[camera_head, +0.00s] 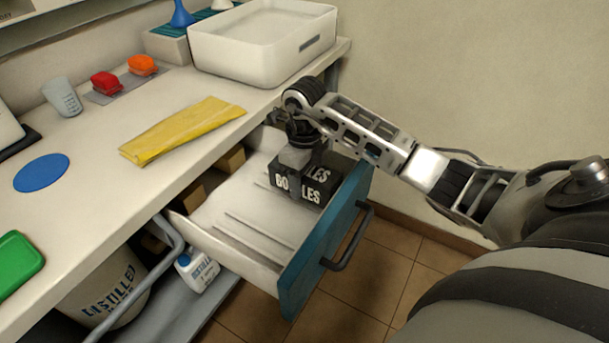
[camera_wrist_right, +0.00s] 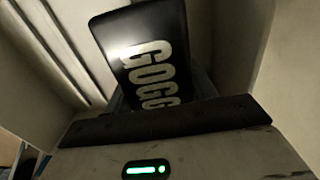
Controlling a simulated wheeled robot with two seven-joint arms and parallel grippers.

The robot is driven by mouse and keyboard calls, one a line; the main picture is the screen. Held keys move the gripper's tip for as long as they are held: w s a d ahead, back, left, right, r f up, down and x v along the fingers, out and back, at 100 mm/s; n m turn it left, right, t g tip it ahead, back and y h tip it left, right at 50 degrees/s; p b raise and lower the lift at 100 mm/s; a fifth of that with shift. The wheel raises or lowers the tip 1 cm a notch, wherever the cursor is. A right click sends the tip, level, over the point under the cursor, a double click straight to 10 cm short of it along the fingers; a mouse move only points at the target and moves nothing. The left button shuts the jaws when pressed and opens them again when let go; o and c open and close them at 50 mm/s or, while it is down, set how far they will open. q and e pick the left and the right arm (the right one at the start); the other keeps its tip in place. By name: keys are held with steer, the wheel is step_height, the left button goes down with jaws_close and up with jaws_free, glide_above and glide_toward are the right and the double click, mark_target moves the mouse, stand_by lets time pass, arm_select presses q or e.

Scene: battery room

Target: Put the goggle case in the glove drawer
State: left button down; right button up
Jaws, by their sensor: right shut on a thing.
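The goggle case (camera_head: 318,189) is a black box with pale lettering. It is inside the open glove drawer (camera_head: 238,245), near the blue front panel on the right side. I cannot tell whether it rests on the drawer floor. My right gripper (camera_head: 295,178) reaches down into the drawer and is shut on the case, covering part of its lettering. In the right wrist view the case (camera_wrist_right: 146,58) shows lettering beginning "GOGG", beyond the gripper body. My left gripper is not in view.
The drawer has raised floor strips and brown boxes (camera_head: 231,159) at its back. The counter above holds a yellow cloth (camera_head: 183,130), a white tub (camera_head: 262,46) and a blue disc (camera_head: 41,173). A white bottle (camera_head: 197,270) stands below. The drawer's dark handle (camera_head: 349,242) sticks outward.

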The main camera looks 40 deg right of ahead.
steer(key=shift+f, duration=0.45)
steer(key=o, duration=1.1)
steer(key=shift+r, duration=0.35)
step_height(320, 180, up, 12)
steer(key=shift+f+p, duration=0.1)
steer(key=shift+p, duration=0.35)
steer(key=shift+r, duration=0.35)
